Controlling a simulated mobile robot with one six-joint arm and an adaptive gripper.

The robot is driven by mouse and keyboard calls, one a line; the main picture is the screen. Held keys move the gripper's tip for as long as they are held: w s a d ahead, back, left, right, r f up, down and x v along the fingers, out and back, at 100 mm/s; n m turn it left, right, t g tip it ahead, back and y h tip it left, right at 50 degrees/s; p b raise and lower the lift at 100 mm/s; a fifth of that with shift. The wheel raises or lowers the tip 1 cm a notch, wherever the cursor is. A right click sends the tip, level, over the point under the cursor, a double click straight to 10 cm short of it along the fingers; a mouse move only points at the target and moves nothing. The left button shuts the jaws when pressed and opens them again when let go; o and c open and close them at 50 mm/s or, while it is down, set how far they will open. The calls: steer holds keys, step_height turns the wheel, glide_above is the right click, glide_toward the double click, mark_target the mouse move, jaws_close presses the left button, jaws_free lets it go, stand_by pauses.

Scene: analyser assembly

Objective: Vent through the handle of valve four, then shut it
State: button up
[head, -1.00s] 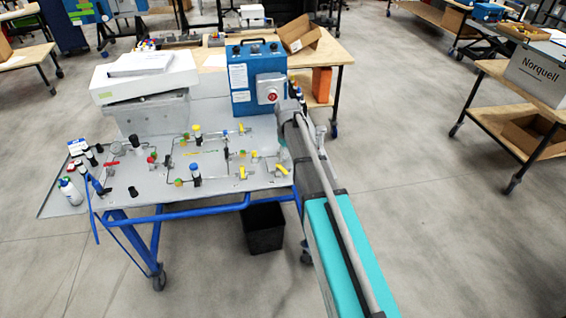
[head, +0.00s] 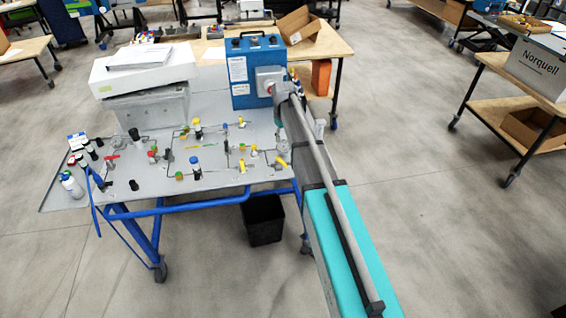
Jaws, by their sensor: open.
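A grey sloping panel (head: 110,190) carries thin tubing and several small valves. Yellow handles show on its right half: an upper one (head: 241,121), a middle one (head: 254,148), a lower one (head: 242,165) and one at the right (head: 281,162), close beside my arm. Red handles (head: 113,157) show at the left. The labels are too small to read, so I cannot tell which valve is four. My arm reaches from the lower right over the panel's right edge. My gripper is not visible; the arm seems to hide it.
A blue box (head: 240,90) with a red knob (head: 268,88) stands behind the panel, close to my arm's far end. White boxes (head: 145,75) stand at back left. Small bottles (head: 70,184) line the left edge. A black bin (head: 262,220) stands below.

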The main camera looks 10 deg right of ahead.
mark_target(283, 163)
steer(key=shift+f+b, duration=6.4)
steer(key=shift+f, duration=0.2)
jaws_close()
